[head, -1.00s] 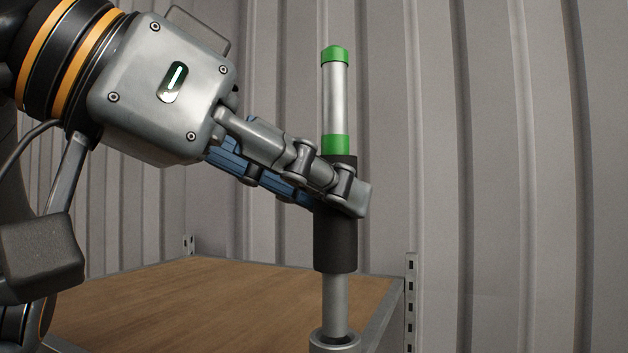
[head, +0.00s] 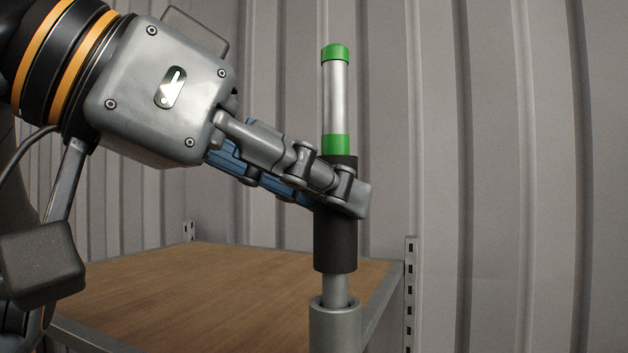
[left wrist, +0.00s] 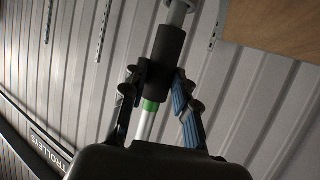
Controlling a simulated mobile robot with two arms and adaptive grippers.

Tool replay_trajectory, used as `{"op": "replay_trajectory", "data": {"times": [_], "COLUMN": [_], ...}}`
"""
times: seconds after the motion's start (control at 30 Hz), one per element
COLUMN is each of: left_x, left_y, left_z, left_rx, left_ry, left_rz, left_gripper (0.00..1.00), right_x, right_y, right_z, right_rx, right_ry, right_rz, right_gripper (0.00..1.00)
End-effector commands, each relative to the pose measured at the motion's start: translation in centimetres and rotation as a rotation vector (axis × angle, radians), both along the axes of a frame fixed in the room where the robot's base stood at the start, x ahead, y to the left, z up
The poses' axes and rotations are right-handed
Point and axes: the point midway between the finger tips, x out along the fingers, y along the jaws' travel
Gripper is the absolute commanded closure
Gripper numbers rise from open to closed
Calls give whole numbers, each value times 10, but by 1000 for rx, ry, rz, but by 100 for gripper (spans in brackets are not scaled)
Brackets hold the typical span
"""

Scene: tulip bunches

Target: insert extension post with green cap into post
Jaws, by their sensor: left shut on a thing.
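The extension post (head: 335,95) is a silver rod with a green cap on top, a green band below and a black sleeve. It stands upright in the head view. My left gripper (head: 340,190) is shut on its black sleeve, which also shows in the left wrist view (left wrist: 165,60). The grey post (head: 335,325) is a wider metal tube directly below, at the bottom edge. The extension post's thin lower end meets the post's top opening and appears to be inside it. The black sleeve is still above the rim. My right gripper is not in view.
A brown wooden shelf (head: 230,290) with a metal frame lies behind and left of the post. A slotted metal upright (head: 410,290) stands to the right. A corrugated grey wall (head: 500,150) fills the background.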

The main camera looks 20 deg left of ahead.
Motion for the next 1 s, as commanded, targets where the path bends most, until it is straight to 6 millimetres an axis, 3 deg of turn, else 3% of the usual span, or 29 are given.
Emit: {"op": "replay_trajectory", "data": {"times": [0.43,0.47,0.57,1.0], "left_x": [0,0,0,0], "left_y": [0,0,0,0], "left_z": [-12,-11,-10,-6], "left_rx": [-1,-2,-1,0], "left_ry": [-1,-1,-1,0], "left_rz": [0,0,0,0], "left_gripper": [100,65,45,45], "right_x": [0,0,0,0], "right_y": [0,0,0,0], "right_z": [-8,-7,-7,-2], "right_rx": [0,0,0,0], "right_ry": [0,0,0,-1], "right_rz": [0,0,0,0], "right_gripper": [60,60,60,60]}}
